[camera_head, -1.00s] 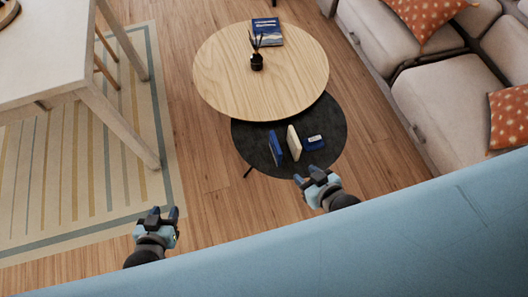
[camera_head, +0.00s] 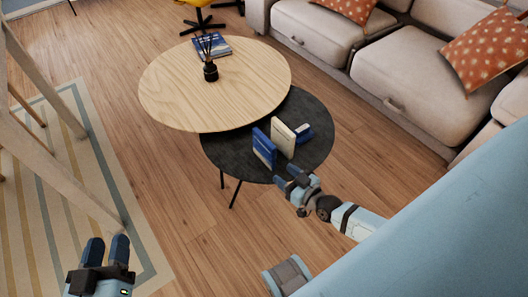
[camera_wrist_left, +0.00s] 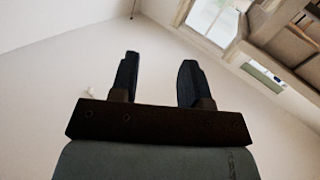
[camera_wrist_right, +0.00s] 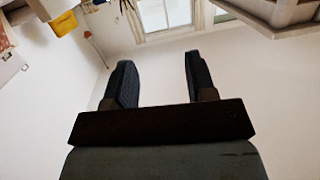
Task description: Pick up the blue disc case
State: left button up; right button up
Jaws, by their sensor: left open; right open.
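A thin blue case (camera_head: 264,148) stands upright on the black round table (camera_head: 225,153) in the head view. A cream case (camera_head: 283,140) stands upright just right of it. A smaller blue item with a pale patch (camera_head: 304,133) lies low behind the cream one, partly hidden. I cannot tell for sure which blue thing is the disc case. My right gripper (camera_head: 289,178) is open and empty, in front of the cases near the table's front edge. My left gripper (camera_head: 106,250) is open and empty at the lower left, well away from the table.
A higher wooden round table (camera_head: 190,95) overlaps the black one at the back and holds a dark reed diffuser (camera_head: 210,71) and a blue book (camera_head: 214,46). A grey sofa (camera_head: 400,90) is at right.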

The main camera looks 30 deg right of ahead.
jog(key=m+t+h+b, duration=0.1)
jog(key=t+h+b, duration=0.1)
jog(key=b, duration=0.4)
send_near(269, 146)
notch_tip(269, 146, down, 2)
jog(key=s, duration=0.3)
jog(key=w, duration=0.3)
jog(key=w+b, duration=0.1)
jog(key=w, duration=0.2)
jog(key=w+b, duration=0.1)
jog(key=w, duration=0.1)
jog(key=shift+w+d, duration=0.3)
jog(key=shift+w, duration=0.1)
jog(key=w+b, duration=0.1)
jog(key=w, duration=0.1)
jog(key=w+b, duration=0.1)
jog(key=w, duration=0.1)
jog(key=shift+w+a+b, duration=0.25)
jog(key=shift+w+b, duration=0.1)
jog(key=shift+w, duration=0.05)
jog(key=shift+w+r, duration=0.15)
jog(key=shift+w, duration=0.2)
pick_arm(q)
notch_tip(269, 146, down, 9)
jog(key=d+m+g+h, duration=0.1)
jog(key=shift+s+d+g, duration=0.35)
jog(key=shift+s+g, duration=0.05)
jog(key=shift+s, duration=0.05)
jog(key=shift+r, duration=0.1)
